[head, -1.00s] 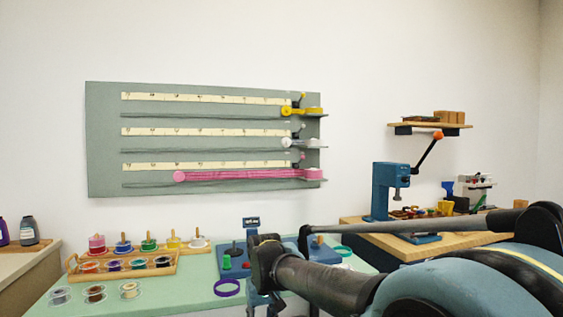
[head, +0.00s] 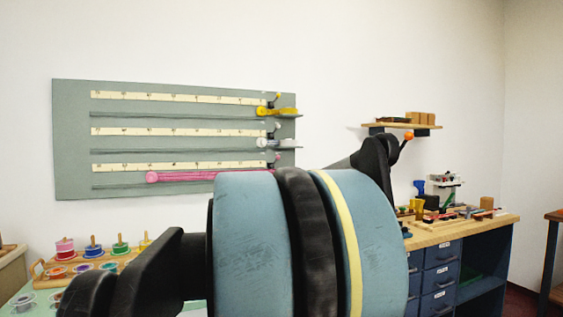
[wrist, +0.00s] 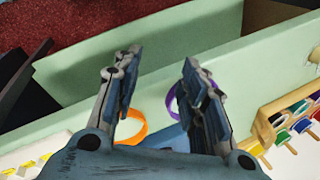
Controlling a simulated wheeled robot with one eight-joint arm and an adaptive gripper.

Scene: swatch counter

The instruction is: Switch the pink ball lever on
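The grey-green wall board (head: 72,140) carries three ruler rows. At the right end of each row is a small ball lever. The lowest ball (head: 277,156) looks pinkish and sits just above the pink strip (head: 185,176); it is tiny, and its on or off position cannot be told. My arm hides the right part of the pink strip. My gripper (wrist: 158,68) shows only in the wrist view, with its two fingers apart and nothing between them. It is above the green counter (wrist: 100,60), and no lever shows in that view.
An orange ring (wrist: 132,126) and a purple ring (wrist: 173,100) lie below the gripper. A wooden spool rack (head: 40,272) stands at lower left. A wooden bench with blue drawers (head: 440,253) and a wall shelf (head: 400,126) are at right. The wall above the board is bare.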

